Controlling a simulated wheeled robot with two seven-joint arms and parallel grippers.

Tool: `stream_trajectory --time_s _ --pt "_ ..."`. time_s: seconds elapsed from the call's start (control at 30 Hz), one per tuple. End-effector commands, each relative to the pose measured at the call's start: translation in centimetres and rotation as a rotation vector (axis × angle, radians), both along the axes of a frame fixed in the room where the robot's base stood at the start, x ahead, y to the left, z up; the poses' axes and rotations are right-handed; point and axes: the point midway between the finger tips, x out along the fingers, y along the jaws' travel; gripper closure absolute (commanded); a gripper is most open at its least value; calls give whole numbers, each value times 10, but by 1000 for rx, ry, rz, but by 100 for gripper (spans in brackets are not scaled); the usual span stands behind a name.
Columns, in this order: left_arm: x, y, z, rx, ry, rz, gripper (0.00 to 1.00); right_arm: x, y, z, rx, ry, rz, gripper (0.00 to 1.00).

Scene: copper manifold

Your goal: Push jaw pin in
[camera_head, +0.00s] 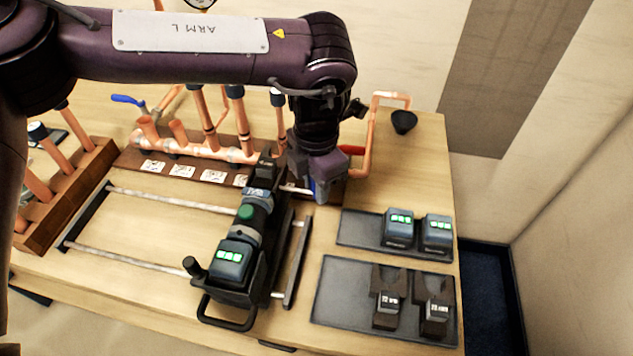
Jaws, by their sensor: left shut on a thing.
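The press tool (245,236) lies on a rail carriage, with a green button and a battery with green lights at its near end. Its jaw end (268,168) points to the back, beside the copper manifold (205,150). My left gripper (318,198) reaches down from above at the right side of the jaw end. A light pin-like piece (296,189) shows between the gripper and the tool. The gripper's fingertips are mostly hidden, and what they hold is not clear. My right gripper is not in view.
Two trays (330,300) at the right hold batteries (398,228) and spare jaws (388,310). A wooden rack (85,190) with copper pipes stands at the left. A black cup (404,121) sits at the back right. The two rails (150,255) at the left are clear.

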Motion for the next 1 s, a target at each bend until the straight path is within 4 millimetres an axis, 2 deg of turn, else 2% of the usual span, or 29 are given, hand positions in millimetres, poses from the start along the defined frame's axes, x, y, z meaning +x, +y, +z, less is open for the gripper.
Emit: stream_trajectory --time_s 0.17,0.4,0.63,0.67,0.73,0.8,1.0 --pt "0 2 1 -1 4 4 100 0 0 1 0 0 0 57" --pt "5 26 1 -3 3 6 100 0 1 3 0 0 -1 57" --pt "5 26 1 -2 3 4 100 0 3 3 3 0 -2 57" --pt "5 26 1 -2 3 4 73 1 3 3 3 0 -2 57" --pt "5 26 1 -2 2 4 64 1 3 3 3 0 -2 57" --pt "5 26 1 -2 2 3 57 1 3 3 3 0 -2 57" --pt "5 26 0 -1 2 2 57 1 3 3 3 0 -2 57"
